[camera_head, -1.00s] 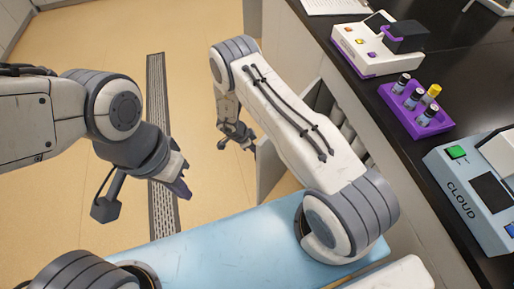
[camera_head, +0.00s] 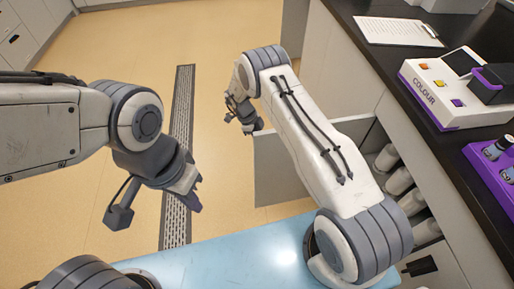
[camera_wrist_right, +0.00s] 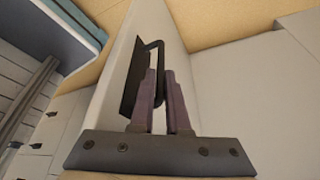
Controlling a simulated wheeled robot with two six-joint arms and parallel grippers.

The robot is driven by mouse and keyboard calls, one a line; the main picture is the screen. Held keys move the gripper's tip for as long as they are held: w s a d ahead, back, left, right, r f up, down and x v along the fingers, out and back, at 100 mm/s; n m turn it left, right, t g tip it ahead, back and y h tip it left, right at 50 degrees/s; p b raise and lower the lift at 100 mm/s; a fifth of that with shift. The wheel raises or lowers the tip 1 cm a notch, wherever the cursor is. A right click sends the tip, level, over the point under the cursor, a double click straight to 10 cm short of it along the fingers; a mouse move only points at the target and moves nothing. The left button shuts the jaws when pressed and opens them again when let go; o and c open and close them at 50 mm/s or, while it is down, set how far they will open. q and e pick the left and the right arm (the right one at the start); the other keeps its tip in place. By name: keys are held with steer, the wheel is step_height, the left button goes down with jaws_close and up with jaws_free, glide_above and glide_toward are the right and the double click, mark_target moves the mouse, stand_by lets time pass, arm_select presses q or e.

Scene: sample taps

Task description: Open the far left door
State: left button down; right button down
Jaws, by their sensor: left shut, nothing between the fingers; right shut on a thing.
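A pale cabinet door (camera_head: 282,172) stands swung open from the cabinet under the counter, partly behind my right arm. My right gripper (camera_head: 240,118) is at the door's outer edge. In the right wrist view, its purple-grey fingers (camera_wrist_right: 158,85) are shut on the dark handle (camera_wrist_right: 134,78) on the door's face (camera_wrist_right: 104,85). My left gripper (camera_head: 192,196) hangs shut and empty over the floor, apart from the door.
White bottles (camera_head: 398,180) stand inside the open cabinet. The dark countertop (camera_head: 440,150) holds a clipboard (camera_head: 398,31), a white COLOUR device (camera_head: 440,95) and a purple holder (camera_head: 490,165). Open floor with a drain grate (camera_head: 178,150) lies to the left.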

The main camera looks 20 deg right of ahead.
steer(key=shift+s+d, duration=0.25)
steer(key=shift+d, duration=0.1)
steer(key=c, duration=0.9)
jaws_free()
steer(key=shift+w+a, duration=0.1)
steer(key=v, duration=1)
steer(key=shift+w+a+r, duration=0.1)
steer(key=shift+r, duration=0.05)
